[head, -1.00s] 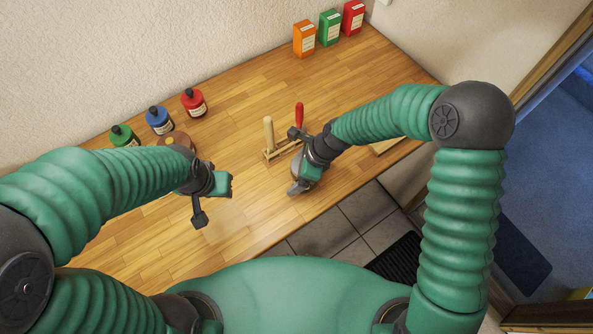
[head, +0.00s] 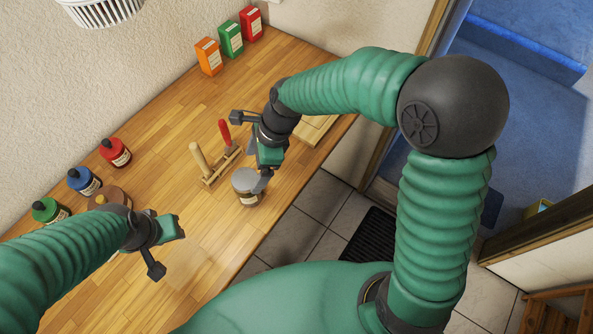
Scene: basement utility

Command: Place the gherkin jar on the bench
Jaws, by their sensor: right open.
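A jar with a grey lid and a pale label (head: 246,189), which I take to be the gherkin jar, appears to stand upright on the wooden bench (head: 205,255) near its front edge. My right gripper (head: 261,172) is open, just above and right of the jar. A fingertip overlaps the jar's right side in the picture; I cannot tell whether it touches. My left gripper (head: 165,246) is over the bench at the lower left, apart from the jar.
A wooden rack with upright handles, one red (head: 224,134), stands just behind the jar. Red (head: 115,152), blue (head: 84,182) and green (head: 49,211) bottles line the wall, a brown jar (head: 108,197) nearby. Boxes (head: 230,39) stand at the back. A board (head: 318,128) lies right.

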